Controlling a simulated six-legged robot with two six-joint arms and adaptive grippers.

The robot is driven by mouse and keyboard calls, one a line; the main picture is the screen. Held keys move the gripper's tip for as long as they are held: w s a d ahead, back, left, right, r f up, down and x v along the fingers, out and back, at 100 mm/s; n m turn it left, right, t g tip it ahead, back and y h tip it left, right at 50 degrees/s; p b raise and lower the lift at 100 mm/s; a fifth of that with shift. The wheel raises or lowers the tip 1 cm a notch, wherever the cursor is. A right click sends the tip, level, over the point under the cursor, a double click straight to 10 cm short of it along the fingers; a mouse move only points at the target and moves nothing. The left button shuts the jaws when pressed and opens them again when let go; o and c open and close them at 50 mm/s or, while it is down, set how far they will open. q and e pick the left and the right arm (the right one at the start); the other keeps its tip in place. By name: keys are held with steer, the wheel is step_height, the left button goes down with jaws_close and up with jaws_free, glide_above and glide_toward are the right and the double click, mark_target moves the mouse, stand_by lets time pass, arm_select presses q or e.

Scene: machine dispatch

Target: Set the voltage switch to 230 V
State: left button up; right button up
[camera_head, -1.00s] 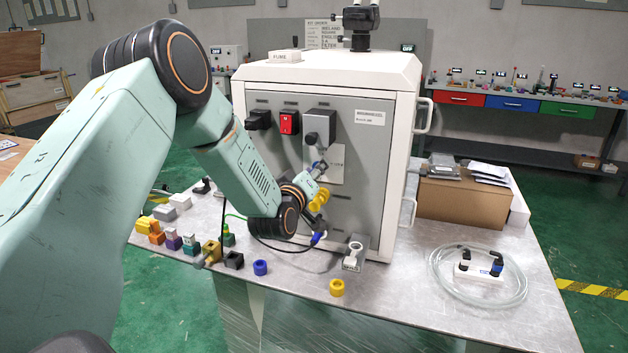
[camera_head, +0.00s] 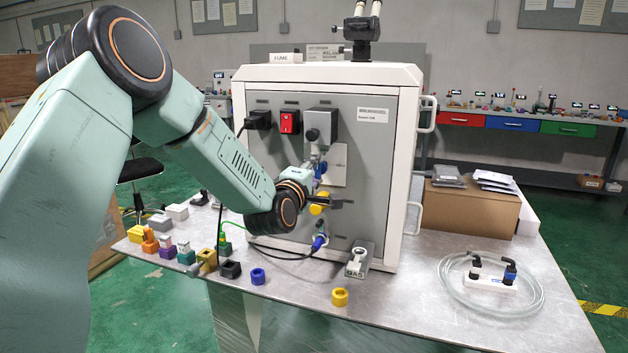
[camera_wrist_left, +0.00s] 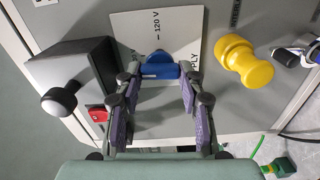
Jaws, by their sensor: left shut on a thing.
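The voltage switch is a blue knob (camera_wrist_left: 160,66) on a white plate (camera_wrist_left: 189,22) marked "120 V" in the left wrist view. My left gripper (camera_wrist_left: 158,84) has one finger on each side of the knob and is shut on it. In the head view the blue knob (camera_head: 320,169) shows only in part behind my left gripper (camera_head: 317,178), at the front of the grey panel (camera_head: 377,150). A 230 V mark cannot be made out, and the knob's exact setting is unclear. My right gripper is not in view.
Close to the gripper are a yellow knob (camera_wrist_left: 244,62), a grey box with a black ball knob (camera_wrist_left: 60,100) and a red switch (camera_head: 290,121). A cable with a blue plug (camera_head: 319,242) hangs below. Several small connectors line the table's left front edge.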

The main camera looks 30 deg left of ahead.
arm_select(q)
steer(key=shift+d+f+n+b, duration=0.1)
steer(key=shift+f+n+b, duration=0.05)
steer(key=shift+n+b, duration=0.2)
stand_by(0.4)
steer(key=o, duration=1.2)
steer(key=shift+c, duration=0.2)
steer(key=v, duration=1.2)
